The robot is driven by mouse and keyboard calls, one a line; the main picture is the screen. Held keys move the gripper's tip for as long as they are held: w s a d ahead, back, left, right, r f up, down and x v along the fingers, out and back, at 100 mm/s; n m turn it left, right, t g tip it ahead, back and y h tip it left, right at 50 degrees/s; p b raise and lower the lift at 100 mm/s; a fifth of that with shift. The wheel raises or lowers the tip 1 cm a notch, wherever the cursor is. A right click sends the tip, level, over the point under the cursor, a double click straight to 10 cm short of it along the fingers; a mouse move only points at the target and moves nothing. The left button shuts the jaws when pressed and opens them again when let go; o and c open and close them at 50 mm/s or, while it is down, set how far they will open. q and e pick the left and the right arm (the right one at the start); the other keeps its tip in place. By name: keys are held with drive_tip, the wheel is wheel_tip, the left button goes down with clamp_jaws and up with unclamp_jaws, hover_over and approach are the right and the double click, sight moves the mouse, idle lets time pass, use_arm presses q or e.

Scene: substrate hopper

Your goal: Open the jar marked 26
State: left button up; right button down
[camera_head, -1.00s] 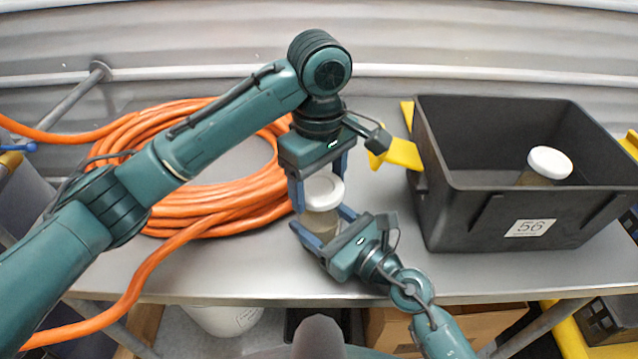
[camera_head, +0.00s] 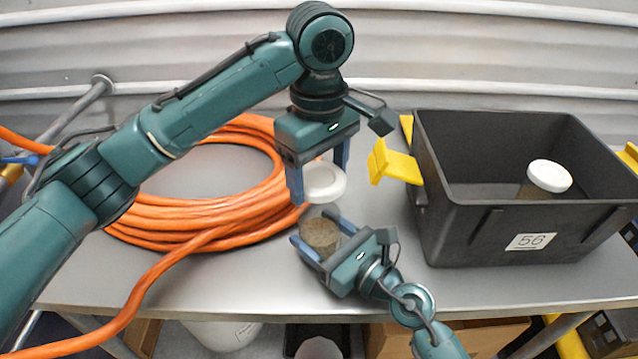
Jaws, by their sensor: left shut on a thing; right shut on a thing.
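A glass jar (camera_head: 320,234) with brownish contents stands low over the grey table, its mouth uncovered. My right gripper (camera_head: 318,238) is shut on its body. A white round lid (camera_head: 323,183) is above the jar, apart from it and slightly tilted. My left gripper (camera_head: 321,180) points down and is shut on the lid. No number can be read on this jar. A second jar with a white lid (camera_head: 549,176) is inside the black bin (camera_head: 455,222) at the right; its lower part is partly hidden by the bin wall.
The bin carries a label reading 56 (camera_head: 530,241) and has a yellow handle (camera_head: 395,163) sticking out toward my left gripper. A coil of orange hose (camera_head: 175,214) covers the table's left side. The table front (camera_head: 480,287) is clear.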

drive_tip(key=shift+c, duration=1.3)
unclamp_jaws()
